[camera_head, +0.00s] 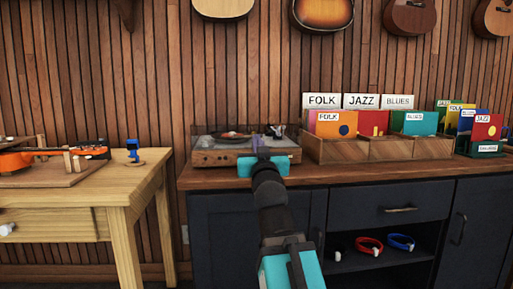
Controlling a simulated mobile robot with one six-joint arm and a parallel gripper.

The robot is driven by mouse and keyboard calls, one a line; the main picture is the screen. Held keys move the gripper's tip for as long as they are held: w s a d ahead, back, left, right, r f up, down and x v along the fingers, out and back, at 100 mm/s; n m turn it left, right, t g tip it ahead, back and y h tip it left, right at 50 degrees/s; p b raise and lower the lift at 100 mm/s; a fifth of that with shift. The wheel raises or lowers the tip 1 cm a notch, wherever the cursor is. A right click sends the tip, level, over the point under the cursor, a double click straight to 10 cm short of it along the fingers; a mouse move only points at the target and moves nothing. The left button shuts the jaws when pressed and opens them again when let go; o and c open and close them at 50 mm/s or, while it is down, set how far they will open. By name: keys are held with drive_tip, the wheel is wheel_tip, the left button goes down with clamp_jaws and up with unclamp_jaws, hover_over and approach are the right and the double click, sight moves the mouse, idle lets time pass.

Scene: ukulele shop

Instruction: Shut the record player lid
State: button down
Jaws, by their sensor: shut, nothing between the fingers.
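The record player (216,157) has a wooden body and stands at the left end of the dark cabinet's wooden top. A dark disc with an orange-brown centre shows on it. A thin see-through lid (283,131) shows faintly around its upper part; its exact angle is hard to tell. My gripper (260,142) is shut and empty, pointing away from me in front of the right half of the record player. It hides part of the player's front and lid. I cannot tell whether the fingertips touch the lid.
Wooden record crates (337,150) stand close to the player's right. A wooden workbench (95,197) with an orange instrument (50,156) and a small blue tool (133,151) is at left. Guitars hang above. Capos or bands lie on the open shelf (350,266).

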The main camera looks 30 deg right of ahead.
drive_tip(key=shift+s+a+f+b, duration=0.25)
drive_tip(key=shift+s+f+b, duration=0.3)
drive_tip(key=shift+b, duration=0.55)
drive_tip(key=shift+s+r, duration=0.1)
